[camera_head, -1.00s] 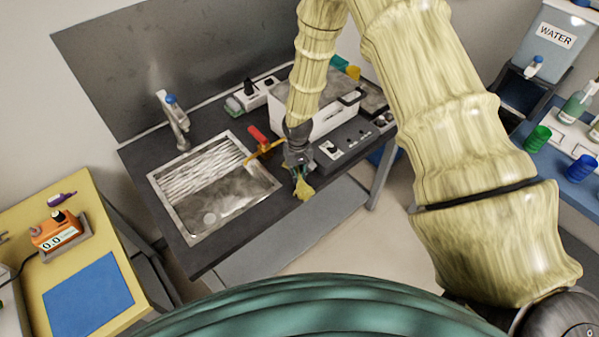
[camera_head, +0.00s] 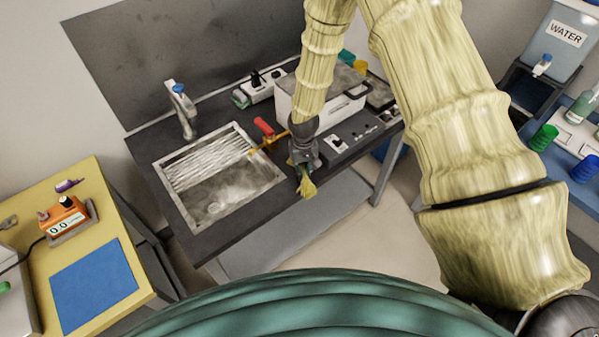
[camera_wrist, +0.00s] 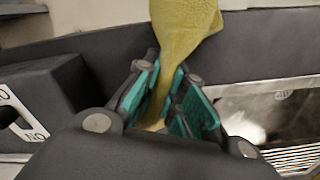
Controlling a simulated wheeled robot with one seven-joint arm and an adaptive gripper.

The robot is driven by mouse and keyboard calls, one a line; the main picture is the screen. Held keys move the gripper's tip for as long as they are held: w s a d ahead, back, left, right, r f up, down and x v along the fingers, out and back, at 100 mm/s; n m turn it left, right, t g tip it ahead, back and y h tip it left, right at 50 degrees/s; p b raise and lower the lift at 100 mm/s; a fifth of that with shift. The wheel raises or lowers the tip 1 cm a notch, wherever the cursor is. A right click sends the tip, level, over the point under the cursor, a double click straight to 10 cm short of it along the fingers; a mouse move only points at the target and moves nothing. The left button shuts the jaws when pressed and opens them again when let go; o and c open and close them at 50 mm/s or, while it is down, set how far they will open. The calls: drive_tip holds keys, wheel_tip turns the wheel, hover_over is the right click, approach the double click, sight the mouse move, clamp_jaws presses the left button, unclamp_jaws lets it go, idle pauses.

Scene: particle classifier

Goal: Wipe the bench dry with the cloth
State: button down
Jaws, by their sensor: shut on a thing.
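My gripper (camera_head: 303,168) is shut on a yellow cloth (camera_head: 307,187), which hangs below the fingers at the front of the dark bench (camera_head: 205,238). In the wrist view the cloth (camera_wrist: 185,30) is pinched between the teal finger pads of my gripper (camera_wrist: 167,100) and spreads out beyond them. The gripper is right of the metal sink (camera_head: 195,215) and in front of the white box-shaped machine. I cannot tell whether the cloth touches the bench. Any wet patch on the bench is not clear.
The white machine (camera_head: 338,115) with a control panel stands behind my gripper. A red-handled yellow valve (camera_head: 265,128) and a tap (camera_head: 183,110) stand by the sink. A yellow table (camera_head: 125,255) is at the left.

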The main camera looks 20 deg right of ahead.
drive_tip(key=shift+w+d+r, duration=0.1)
drive_tip(key=shift+d+r, duration=0.05)
drive_tip(key=shift+d, duration=0.45)
drive_tip(key=shift+w+d, duration=0.15)
drive_tip(key=shift+d, duration=0.4)
drive_tip(key=shift+p, duration=0.4)
wheel_tip(320, 180, up, 11)
drive_tip(key=p, duration=0.3)
drive_tip(key=shift+p, duration=0.4)
